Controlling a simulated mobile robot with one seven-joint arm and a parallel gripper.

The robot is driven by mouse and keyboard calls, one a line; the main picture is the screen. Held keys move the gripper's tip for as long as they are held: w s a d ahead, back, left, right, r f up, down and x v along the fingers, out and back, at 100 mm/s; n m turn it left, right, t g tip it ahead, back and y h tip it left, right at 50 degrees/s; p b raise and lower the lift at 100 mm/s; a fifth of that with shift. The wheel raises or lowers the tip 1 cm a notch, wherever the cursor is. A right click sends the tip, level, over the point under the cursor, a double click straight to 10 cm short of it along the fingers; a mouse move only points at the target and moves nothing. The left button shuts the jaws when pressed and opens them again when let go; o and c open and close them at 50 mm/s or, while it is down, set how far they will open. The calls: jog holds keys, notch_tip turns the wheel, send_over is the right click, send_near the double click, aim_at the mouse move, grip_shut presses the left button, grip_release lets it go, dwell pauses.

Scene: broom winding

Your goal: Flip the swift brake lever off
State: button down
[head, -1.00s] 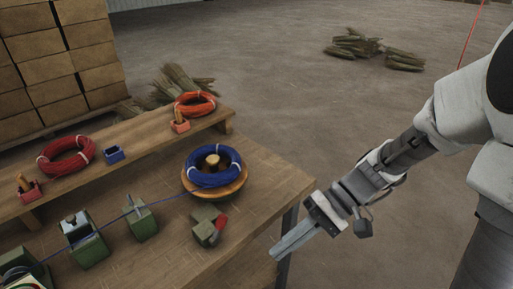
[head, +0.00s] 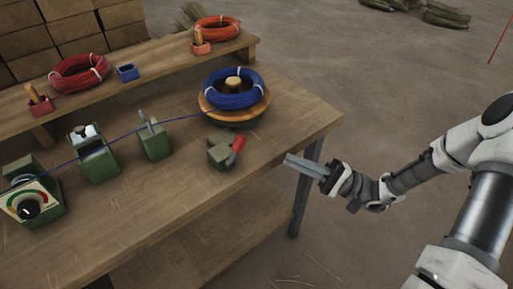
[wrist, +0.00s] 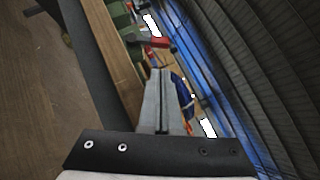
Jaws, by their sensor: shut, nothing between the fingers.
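The swift (head: 233,107) is a round wooden turntable on the workbench carrying a blue coil (head: 236,90). In front of it sits a green brake block (head: 219,154) with a red lever (head: 238,144), tilted up toward the right. The red lever also shows in the wrist view (wrist: 158,44), beyond my fingertips. My gripper (head: 289,160) is shut and empty, to the right of the lever and apart from it, near the bench's right edge. In the wrist view its fingers (wrist: 158,72) lie together, pointing toward the lever.
The workbench (head: 190,205) holds green fixtures (head: 99,160) and a dial box (head: 33,203) at left, with blue wire running from the coil through them. A raised shelf (head: 125,95) at the back carries red and orange coils. The bench front is clear.

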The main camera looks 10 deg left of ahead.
aim_at(242, 141)
jog(key=b+x, duration=0.2)
jog(key=x, duration=0.8)
jog(key=shift+s, duration=0.1)
jog(key=shift+s+a+r+n+g+h+p, duration=0.15)
jog(key=shift+r+n+g+h+p, duration=0.25)
jog(key=shift+n+p, duration=0.2)
jog(key=shift+s+a+r+n+g+h+p, duration=0.15)
jog(key=shift+r+n+h+p, duration=0.3)
jog(key=shift+n+p, duration=0.15)
jog(key=shift+s+a+r+n+g+h+p, duration=0.15)
jog(key=shift+r+n+h+p, duration=0.15)
jog(key=shift+n+h+p, duration=0.25)
jog(key=shift+s+a+r+n+h+p, duration=0.25)
jog(key=shift+n+h, duration=0.15)
jog(key=shift+n, duration=0.15)
jog(key=shift+s+a+r+n+h+p, duration=0.15)
jog(key=shift+s+r+n+h+p, duration=0.1)
jog(key=shift+n+h, duration=0.2)
jog(key=shift+s+a+r+n+h, duration=0.15)
jog(key=shift+s+a+n+h, duration=0.45)
jog(key=shift+n+h, duration=0.35)
jog(key=shift+d, duration=0.1)
